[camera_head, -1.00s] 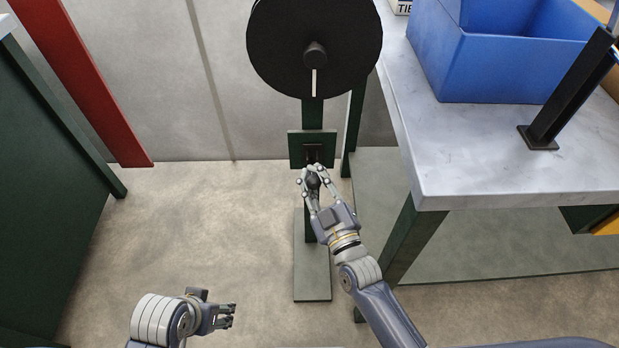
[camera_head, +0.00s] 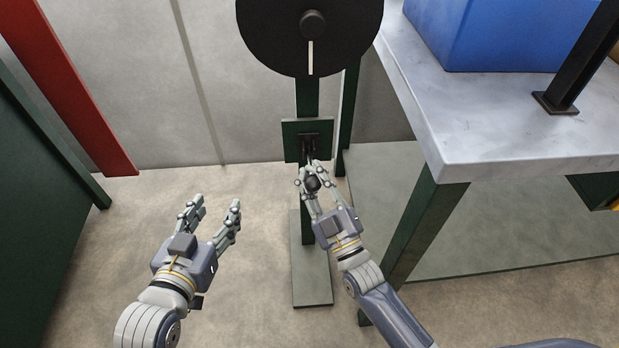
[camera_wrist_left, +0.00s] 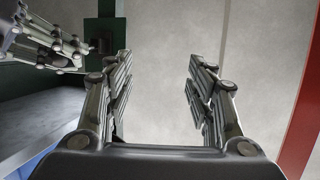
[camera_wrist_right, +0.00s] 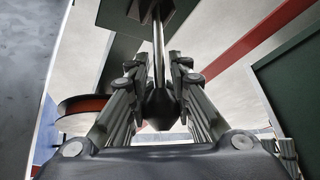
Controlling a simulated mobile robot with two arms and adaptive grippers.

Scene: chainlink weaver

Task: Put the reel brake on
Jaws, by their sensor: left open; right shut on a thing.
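The black reel (camera_head: 310,55) hangs at the top of a dark green stand in the head view. Below it on the post is a green plate (camera_head: 292,142) with a dark bracket. A brake lever (camera_wrist_right: 158,50) comes out of the bracket and ends in a dark knob (camera_head: 312,184). My right gripper (camera_head: 309,168) is shut on this knob, and the knob (camera_wrist_right: 160,108) shows between its fingers in the right wrist view. My left gripper (camera_head: 218,203) is open and empty, left of the stand. It shows open in the left wrist view (camera_wrist_left: 160,70).
A grey-topped table (camera_head: 455,130) with a blue bin (camera_head: 480,35) stands at the right, close to my right arm. A red post (camera_head: 70,90) and a green panel (camera_head: 40,150) are at the left. The stand's foot (camera_head: 312,285) rests on clear floor.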

